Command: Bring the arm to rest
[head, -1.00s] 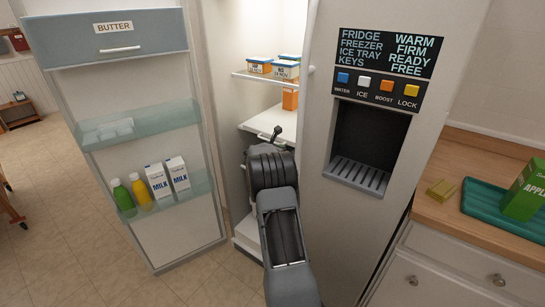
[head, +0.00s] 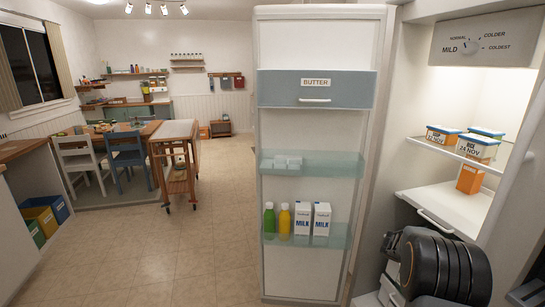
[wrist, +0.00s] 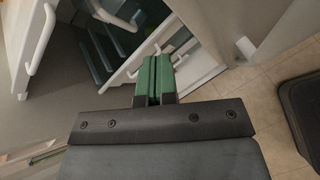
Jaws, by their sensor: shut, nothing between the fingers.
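My gripper (wrist: 153,78) shows in the wrist view with its green-faced fingers pressed together and nothing between them. In the head view my dark arm fills the lower right, in front of the open fridge compartment; the fingertips are hidden there. The fridge door (head: 317,130) stands wide open to the left of the arm. In the wrist view, pale panels and a white bar handle (wrist: 38,47) lie beyond the fingers, apart from them as far as I can tell.
Food boxes (head: 477,147) stand on a fridge shelf above a white drawer (head: 448,208), close to my arm. The door shelves hold milk cartons (head: 321,218) and bottles (head: 284,219). Open tiled floor (head: 170,245) lies left of the door, with a wheeled cart (head: 176,155) farther back.

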